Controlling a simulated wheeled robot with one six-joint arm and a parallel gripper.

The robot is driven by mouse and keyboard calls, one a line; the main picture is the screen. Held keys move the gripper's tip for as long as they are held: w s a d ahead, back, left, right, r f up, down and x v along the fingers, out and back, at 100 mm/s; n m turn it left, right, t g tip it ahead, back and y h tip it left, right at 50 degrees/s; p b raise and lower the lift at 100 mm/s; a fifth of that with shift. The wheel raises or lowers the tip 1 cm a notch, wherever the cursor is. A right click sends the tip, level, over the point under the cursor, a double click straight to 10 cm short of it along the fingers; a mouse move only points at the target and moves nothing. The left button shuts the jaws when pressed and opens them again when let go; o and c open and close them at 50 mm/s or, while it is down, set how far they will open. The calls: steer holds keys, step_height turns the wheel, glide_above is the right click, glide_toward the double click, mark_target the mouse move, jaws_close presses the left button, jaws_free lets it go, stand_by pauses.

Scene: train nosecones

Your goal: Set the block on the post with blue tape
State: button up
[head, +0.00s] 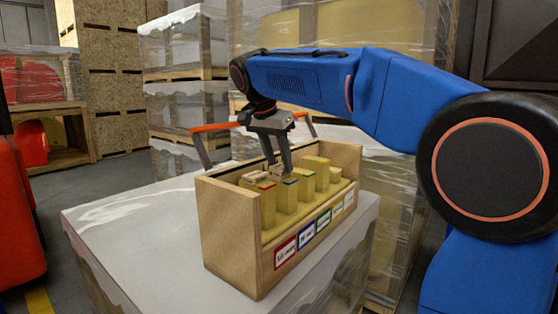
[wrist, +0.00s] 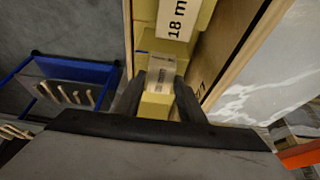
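A small pale wooden block with dark print (wrist: 160,72) sits between the fingertips of my gripper (wrist: 160,80) in the wrist view. The fingers flank it closely and appear shut on it. In the head view my gripper (head: 277,162) points down over the posts. The post with blue tape (head: 287,196) stands just below the fingers, second from the left in the row. The block is largely hidden there by the fingers, and I cannot tell whether it touches the post top.
The posts stand in an open wooden box (head: 228,225) with colour-framed labels on its front. The red-taped post (head: 267,204) is close on the left and a taller post (head: 315,172) on the right. The box rests on a plastic-wrapped pallet load (head: 130,220), clear at left.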

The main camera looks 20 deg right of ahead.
steer(key=shift+o, duration=0.9)
steer(key=shift+r, duration=0.15)
steer(key=v, duration=1.2)
steer(key=shift+d, duration=0.15)
steer(key=s+d+f+n+y, duration=0.2)
steer(key=s+d+f+n, duration=0.5)
steer(key=s+f, duration=0.7)
steer(key=s+d+f+n+t+y, duration=0.1)
steer(key=s+f+n, duration=0.1)
steer(key=s+f, duration=0.6)
steer(key=s+d+f+n+t, duration=0.1)
steer(key=s+f, duration=0.7)
steer(key=f, duration=0.9)
steer(key=shift+s+d+n+y, duration=0.35)
steer(key=shift+d+n+y, duration=0.05)
steer(key=shift+d, duration=0.4)
